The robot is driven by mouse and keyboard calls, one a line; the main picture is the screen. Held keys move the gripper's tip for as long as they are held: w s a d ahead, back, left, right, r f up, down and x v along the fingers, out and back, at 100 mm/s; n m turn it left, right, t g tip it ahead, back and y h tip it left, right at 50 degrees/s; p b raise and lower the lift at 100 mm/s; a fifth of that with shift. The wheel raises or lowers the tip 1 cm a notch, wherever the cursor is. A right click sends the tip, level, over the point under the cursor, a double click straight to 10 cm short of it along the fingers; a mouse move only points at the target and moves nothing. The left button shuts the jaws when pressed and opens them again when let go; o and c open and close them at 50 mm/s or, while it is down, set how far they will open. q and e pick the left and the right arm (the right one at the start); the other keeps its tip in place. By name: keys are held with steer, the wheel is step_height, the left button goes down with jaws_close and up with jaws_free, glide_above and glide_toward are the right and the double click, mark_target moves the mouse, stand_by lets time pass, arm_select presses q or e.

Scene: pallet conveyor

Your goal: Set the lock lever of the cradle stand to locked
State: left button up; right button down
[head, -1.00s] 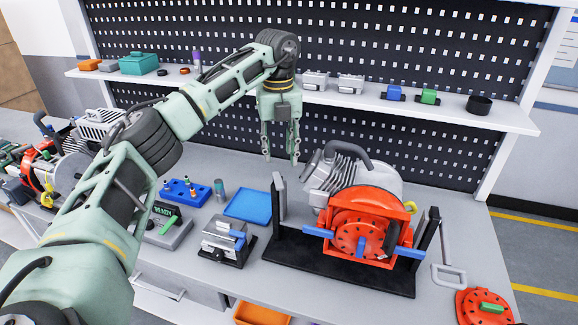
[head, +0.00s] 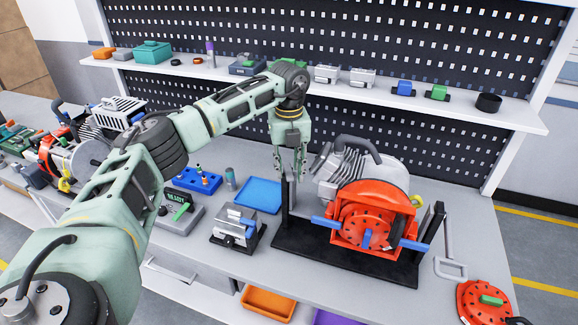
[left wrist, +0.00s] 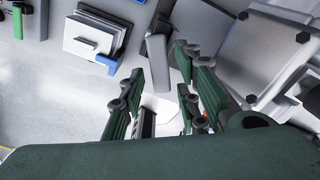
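The cradle stand (head: 345,266) has a black base and two dark uprights, and it holds a red and grey unit with blue side bars. The left upright (head: 285,212) shows below my left gripper (head: 289,174). My left gripper points down over the top of this upright, with its fingers apart. In the left wrist view, my left gripper (left wrist: 163,82) is open, and a grey bar (left wrist: 157,60) shows near the fingertips. I cannot tell whether they touch it. The lock lever's setting cannot be made out. My right gripper is out of view.
A grey vise-like fixture (head: 238,230) and a blue tray (head: 259,195) stand left of the cradle stand. A red disc (head: 484,305) and a grey handle (head: 450,268) lie to its right. A shelf (head: 440,112) runs behind, above the bench.

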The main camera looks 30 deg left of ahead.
arm_select(q)
jaws_close()
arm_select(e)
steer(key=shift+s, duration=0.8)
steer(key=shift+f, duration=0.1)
arm_select(q)
steer(key=shift+s+a+m, duration=0.1)
steer(key=shift+a+m, duration=0.1)
steer(key=shift+m, duration=0.6)
steer(key=shift+s+a+m+b, duration=0.15)
steer(key=shift+a+m, duration=0.35)
steer(key=shift+m, duration=1.2)
steer(key=shift+a+m+b, duration=0.25)
steer(key=shift+a+m, duration=0.25)
steer(key=shift+m, duration=1.2)
steer(key=shift+s+a+m+b, duration=0.15)
steer(key=shift+a+m, duration=0.35)
steer(key=shift+m, duration=1.2)
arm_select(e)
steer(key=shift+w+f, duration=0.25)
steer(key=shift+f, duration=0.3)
arm_select(q)
steer(key=shift+w, duration=0.1)
steer(key=shift+r, duration=0.1)
